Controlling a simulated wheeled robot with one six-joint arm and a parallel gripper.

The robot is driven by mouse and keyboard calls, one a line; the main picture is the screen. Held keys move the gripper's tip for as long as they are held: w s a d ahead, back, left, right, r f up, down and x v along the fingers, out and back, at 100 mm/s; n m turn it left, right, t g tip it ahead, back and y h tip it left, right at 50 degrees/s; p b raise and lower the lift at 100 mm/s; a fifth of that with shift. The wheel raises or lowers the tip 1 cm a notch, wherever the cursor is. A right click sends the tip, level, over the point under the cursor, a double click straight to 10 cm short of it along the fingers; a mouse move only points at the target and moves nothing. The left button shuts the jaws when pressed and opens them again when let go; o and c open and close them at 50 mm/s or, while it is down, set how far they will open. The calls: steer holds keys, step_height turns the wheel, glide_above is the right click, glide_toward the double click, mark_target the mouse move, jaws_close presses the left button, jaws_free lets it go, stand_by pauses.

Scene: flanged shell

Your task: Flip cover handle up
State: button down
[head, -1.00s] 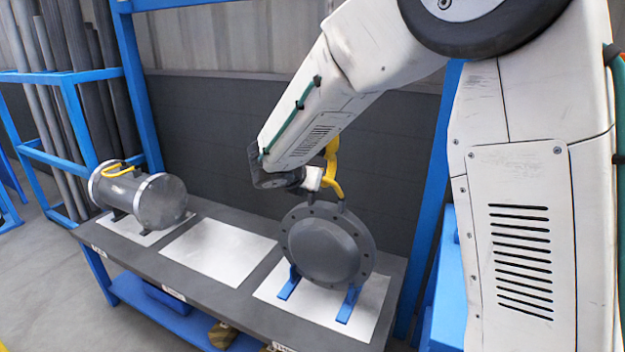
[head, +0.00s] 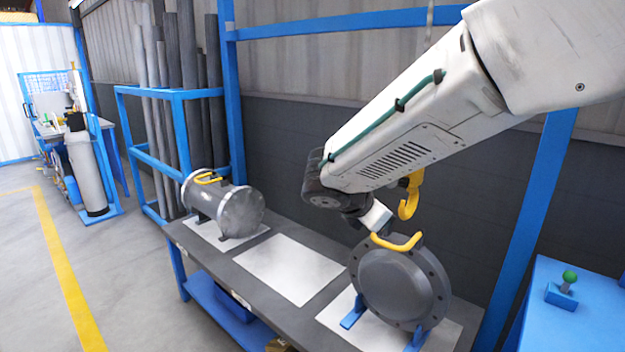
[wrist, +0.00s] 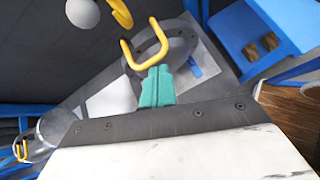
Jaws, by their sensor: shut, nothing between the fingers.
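The cover (head: 398,288) is a dark grey round flanged plate, standing upright on blue supports. Its yellow U-shaped handle (head: 398,246) is at its top edge; in the head view the crossbar shows lower than its two ends. In the wrist view the handle (wrist: 131,62) shows clear of the cover's flange (wrist: 182,40). My gripper (wrist: 156,70) has green fingers, shut and empty, with the tips at the handle's crossbar. I cannot tell whether they touch. In the head view the fingers are hidden behind the handle and cover.
A yellow hook (head: 410,196) hangs just above the cover, close to my arm. The grey shell (head: 228,207) lies at the left of the bench (head: 240,283). A white mat (head: 290,268) between them is bare. A blue cabinet (head: 565,325) stands at the right.

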steer(key=s+d+m+g+y, duration=0.2)
steer(key=s+d+m+y, duration=0.1)
steer(key=s+m, duration=0.8)
steer(key=s+d+m+g+y, duration=0.2)
steer(key=s+d+m+y, duration=0.2)
steer(key=s+m, duration=0.7)
steer(key=s, duration=0.9)
steer(key=shift+s+r+g+y, duration=0.15)
steer(key=shift+r+g+y, duration=0.25)
steer(key=c, duration=1.9)
jaws_free()
steer(key=shift+d+r+m, duration=0.25)
steer(key=shift+m, duration=0.05)
steer(key=o, duration=0.5)
steer(key=shift+s+d+r, duration=0.1)
steer(key=shift+d, duration=0.05)
